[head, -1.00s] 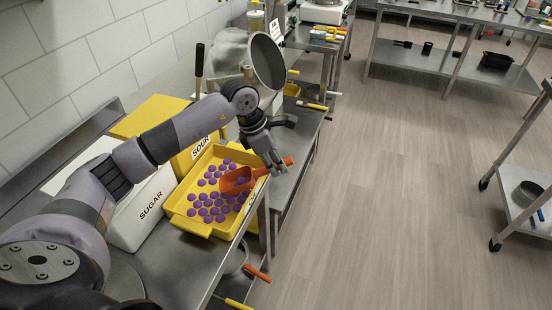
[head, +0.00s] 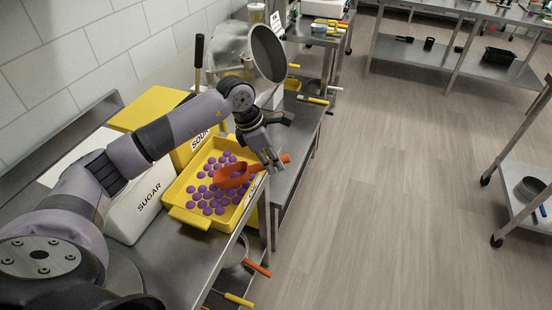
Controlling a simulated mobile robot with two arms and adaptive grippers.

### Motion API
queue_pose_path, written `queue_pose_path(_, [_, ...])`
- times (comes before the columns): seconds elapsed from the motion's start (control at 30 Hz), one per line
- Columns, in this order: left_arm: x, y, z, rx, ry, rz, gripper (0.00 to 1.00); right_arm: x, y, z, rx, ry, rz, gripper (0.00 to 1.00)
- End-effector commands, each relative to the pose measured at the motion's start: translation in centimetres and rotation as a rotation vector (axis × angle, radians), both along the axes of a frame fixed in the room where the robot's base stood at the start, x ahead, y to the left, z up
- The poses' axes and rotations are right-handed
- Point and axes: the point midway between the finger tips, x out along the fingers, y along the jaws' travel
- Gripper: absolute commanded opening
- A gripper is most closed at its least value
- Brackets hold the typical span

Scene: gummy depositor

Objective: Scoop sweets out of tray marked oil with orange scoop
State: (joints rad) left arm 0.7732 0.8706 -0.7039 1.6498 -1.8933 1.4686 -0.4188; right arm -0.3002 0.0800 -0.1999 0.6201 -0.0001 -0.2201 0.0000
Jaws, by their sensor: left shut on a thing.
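A yellow tray (head: 182,214) holding many round purple sweets (head: 207,200) sits on the steel bench, left of centre in the head view. The orange scoop (head: 228,177) is over the far right part of the tray, with its bowl among or just above the sweets; I cannot tell if it touches them. My left gripper (head: 272,164) is shut on the scoop's handle, at the tray's right rim. The tray's marking is on its right side and cannot be read here. My right gripper is not in view.
A white bin marked SUGAR (head: 143,203) and a yellow bin marked SOUR (head: 183,152) stand left of and behind the tray. A metal pan-like vessel (head: 267,52) stands beyond my arm. The floor (head: 400,200) to the right is open.

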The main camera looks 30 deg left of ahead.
Motion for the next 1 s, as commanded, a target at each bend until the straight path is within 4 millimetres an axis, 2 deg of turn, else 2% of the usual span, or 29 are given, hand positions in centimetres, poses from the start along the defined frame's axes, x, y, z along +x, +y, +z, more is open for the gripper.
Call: queue_pose_path(1.0, [-2.3, 3.4, 0.2, 0.001, -0.008, 0.001, 0.0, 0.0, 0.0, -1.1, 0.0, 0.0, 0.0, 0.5])
